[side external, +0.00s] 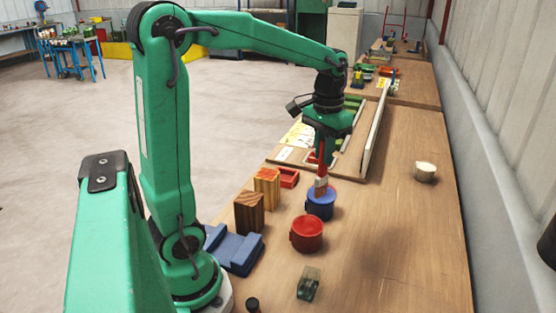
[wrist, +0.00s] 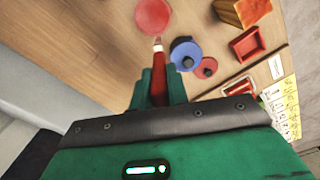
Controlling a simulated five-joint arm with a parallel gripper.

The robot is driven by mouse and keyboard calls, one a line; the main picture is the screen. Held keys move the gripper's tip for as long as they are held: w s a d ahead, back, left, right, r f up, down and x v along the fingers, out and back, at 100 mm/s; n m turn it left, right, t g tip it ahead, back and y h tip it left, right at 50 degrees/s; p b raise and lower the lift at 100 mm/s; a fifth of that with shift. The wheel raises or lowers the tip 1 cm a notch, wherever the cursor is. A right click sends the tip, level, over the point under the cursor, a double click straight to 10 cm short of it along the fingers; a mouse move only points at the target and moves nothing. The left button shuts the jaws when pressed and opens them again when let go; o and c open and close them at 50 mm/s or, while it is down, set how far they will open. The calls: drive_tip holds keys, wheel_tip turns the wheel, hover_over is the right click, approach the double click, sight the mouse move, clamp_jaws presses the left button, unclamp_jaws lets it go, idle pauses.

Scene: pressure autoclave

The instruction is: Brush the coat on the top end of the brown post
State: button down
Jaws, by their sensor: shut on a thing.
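My gripper (wrist: 160,86) is shut on a brush (wrist: 160,60) with a red handle, a pale band and a small tip, pointing down. In the side view the brush (side external: 321,178) overlaps the blue pot (side external: 320,204); in the wrist view its tip lies left of the blue pot (wrist: 186,55), by the edge of the red pot (wrist: 153,16). I cannot tell the tip's height or whether it carries any coat. The brown post (side external: 249,214), a dark striped wooden block, stands upright left of the pots in the side view, apart from the brush. The red pot (side external: 307,234) stands nearer the camera.
A lighter orange wooden block (side external: 267,186) stands behind the brown post, beside a small red tray (side external: 288,177). A blue cradle (side external: 232,249) lies near my base. A greenish clear block (side external: 308,284) is in front and a cream round piece (side external: 425,172) is at right. The bench's right side is mostly clear.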

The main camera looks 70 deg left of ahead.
drive_tip(key=s+a+r+n, duration=0.3)
drive_tip(key=s+a, duration=0.1)
drive_tip(key=s, duration=0.3)
drive_tip(key=s+a+r+n, duration=0.2)
drive_tip(key=s+a+r, duration=0.1)
drive_tip(key=s+a, duration=0.2)
drive_tip(key=shift+s+n, duration=0.4)
drive_tip(key=shift+s, duration=0.65)
